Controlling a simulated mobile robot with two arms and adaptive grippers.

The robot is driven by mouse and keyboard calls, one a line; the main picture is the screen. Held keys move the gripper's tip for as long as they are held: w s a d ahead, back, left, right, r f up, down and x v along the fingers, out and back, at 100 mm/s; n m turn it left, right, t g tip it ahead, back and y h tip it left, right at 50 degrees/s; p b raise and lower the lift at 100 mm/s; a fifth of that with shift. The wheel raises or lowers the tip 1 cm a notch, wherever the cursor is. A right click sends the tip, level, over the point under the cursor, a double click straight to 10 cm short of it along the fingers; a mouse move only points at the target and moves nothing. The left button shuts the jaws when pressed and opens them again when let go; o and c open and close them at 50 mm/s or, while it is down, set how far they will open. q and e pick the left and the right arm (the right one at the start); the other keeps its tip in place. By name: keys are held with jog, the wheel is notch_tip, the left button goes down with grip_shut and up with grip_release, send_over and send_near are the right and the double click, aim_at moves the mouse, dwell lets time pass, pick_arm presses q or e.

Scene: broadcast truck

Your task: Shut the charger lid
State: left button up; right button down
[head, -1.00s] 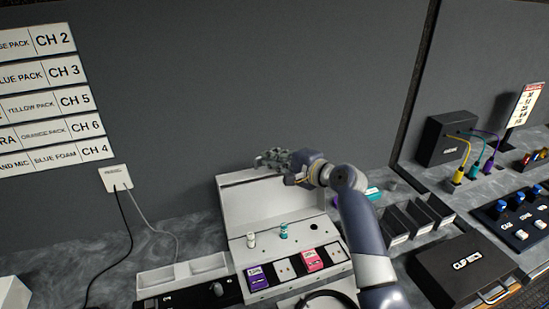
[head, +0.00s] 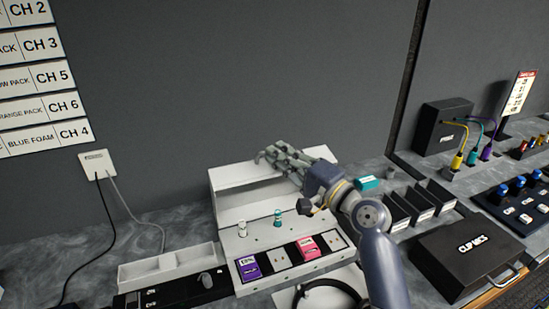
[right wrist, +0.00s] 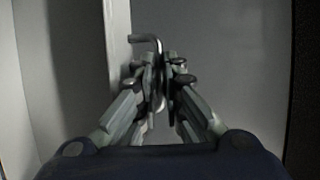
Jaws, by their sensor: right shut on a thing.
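The white charger (head: 322,265) stands on the counter at the centre of the head view. Its lid (head: 235,175) is partly open at the back, leaning over the rear of the charger with a gap below it. My right gripper (head: 276,158) is at the lid's upper edge, its fingers pointing left. In the right wrist view, the right gripper (right wrist: 160,75) is closed around a bent metal bar (right wrist: 146,38) beside the pale lid edge (right wrist: 117,45). The fingers hide part of the bar. My left gripper is not in view.
A purple pack (head: 249,268) and a pink pack (head: 308,249) sit in the charger slots. White (head: 242,229) and teal (head: 277,218) small pieces stand behind them. A white tray (head: 168,267) is left, black bins (head: 398,217) and a black case (head: 468,255) right. A dark wall stands behind.

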jog(key=shift+s+d+f+b, duration=0.2)
jog(key=shift+s+f+b, duration=0.15)
jog(key=shift+s+f, duration=0.15)
jog(key=shift+s+d+f+n+t+y+b, duration=0.15)
jog(key=shift+s+d+y+b, duration=0.1)
jog(key=shift+s+b, duration=0.3)
jog(key=shift+s+d+r+n+t+y+b, duration=0.15)
jog(key=shift+s+y+b, duration=0.15)
jog(key=shift+b, duration=0.35)
jog(key=shift+f, duration=0.1)
jog(key=c, duration=2)
grip_release()
